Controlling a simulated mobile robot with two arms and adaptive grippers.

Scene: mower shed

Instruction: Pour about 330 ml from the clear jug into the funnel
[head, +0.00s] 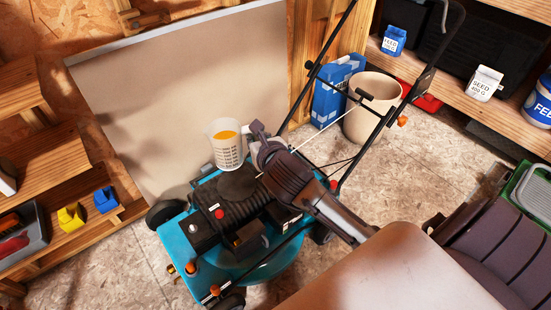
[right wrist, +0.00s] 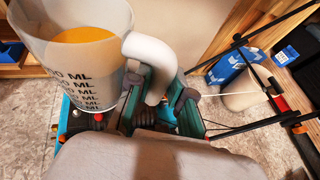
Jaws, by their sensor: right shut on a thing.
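The clear jug (head: 228,155) has dark ML markings and orange liquid in it. It is above the teal mower (head: 270,262), close to upright. In the right wrist view the jug (right wrist: 75,65) shows large at the left, with its pale handle (right wrist: 150,60) toward me. My right gripper (head: 258,140) is shut on the handle. I cannot make out a funnel for certain; a dark round shape (head: 238,185) below the jug on the mower may be it or an engine part. My left gripper is not in view.
The mower's black handlebar (head: 350,165) rises at the right of the jug. A beige bin (head: 372,118) and a blue box (head: 335,92) stand behind it. A pale board (head: 185,75) leans on the back wall. Wooden shelves (head: 60,165) are at the left.

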